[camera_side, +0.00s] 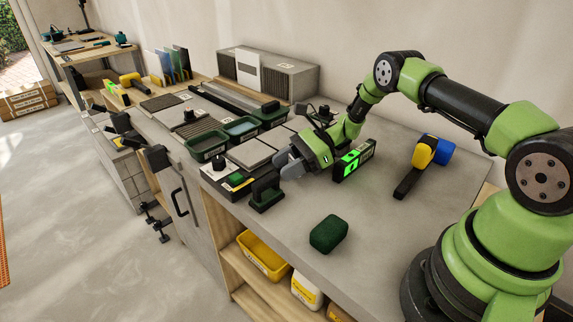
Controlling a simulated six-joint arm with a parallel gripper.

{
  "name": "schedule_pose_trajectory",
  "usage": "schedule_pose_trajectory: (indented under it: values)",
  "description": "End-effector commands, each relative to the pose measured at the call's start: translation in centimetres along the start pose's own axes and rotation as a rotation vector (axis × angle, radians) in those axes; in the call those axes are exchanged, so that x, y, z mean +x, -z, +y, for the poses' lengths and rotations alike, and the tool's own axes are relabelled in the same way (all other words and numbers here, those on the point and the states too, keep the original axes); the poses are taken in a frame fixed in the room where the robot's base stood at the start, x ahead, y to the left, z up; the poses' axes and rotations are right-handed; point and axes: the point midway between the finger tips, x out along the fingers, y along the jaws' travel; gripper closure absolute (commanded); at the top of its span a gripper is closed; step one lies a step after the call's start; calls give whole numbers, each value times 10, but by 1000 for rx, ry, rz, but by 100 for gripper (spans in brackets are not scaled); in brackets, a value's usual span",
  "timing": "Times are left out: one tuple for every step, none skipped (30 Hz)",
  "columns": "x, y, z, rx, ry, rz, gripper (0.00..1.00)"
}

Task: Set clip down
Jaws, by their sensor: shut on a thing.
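My gripper (286,166) is low over the worktop, at the near right corner of the laid tiles (251,153). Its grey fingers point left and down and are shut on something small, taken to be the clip. The clip itself is hidden between the fingers or too small to make out. I cannot tell whether it touches the tile or the worktop.
A level with a lit green display (353,160) stands close right of my gripper. A black-handled tool (265,193) stands just in front. Green trays (206,147) stand behind the tiles.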

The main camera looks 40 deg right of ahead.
Motion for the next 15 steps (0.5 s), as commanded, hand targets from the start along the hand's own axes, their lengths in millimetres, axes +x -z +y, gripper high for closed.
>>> schedule_pose_trajectory:
  values:
    - [0, 0, 0, -1, 0, 0, 82]
    - [0, 0, 0, -1, 0, 0, 82]
    - [0, 0, 0, -1, 0, 0, 82]
    - [0, 0, 0, -1, 0, 0, 82]
    - [0, 0, 0, 0, 0, 0, 82]
    - [0, 1, 0, 0, 0, 0, 82]
    - [1, 2, 0, 0, -1, 0, 82]
    - [1, 3, 0, 0, -1, 0, 82]
    - [2, 4, 0, 0, -1, 0, 82]
    - [2, 5, 0, 0, -1, 0, 82]
    - [2, 6, 0, -1, -1, 1, 82]
    - [3, 7, 0, -1, -1, 1, 82]
    - [3, 8, 0, -1, -1, 1, 82]
    - [4, 9, 0, 0, -1, 1, 82]
    - [4, 11, 1, 0, -2, 2, 82]
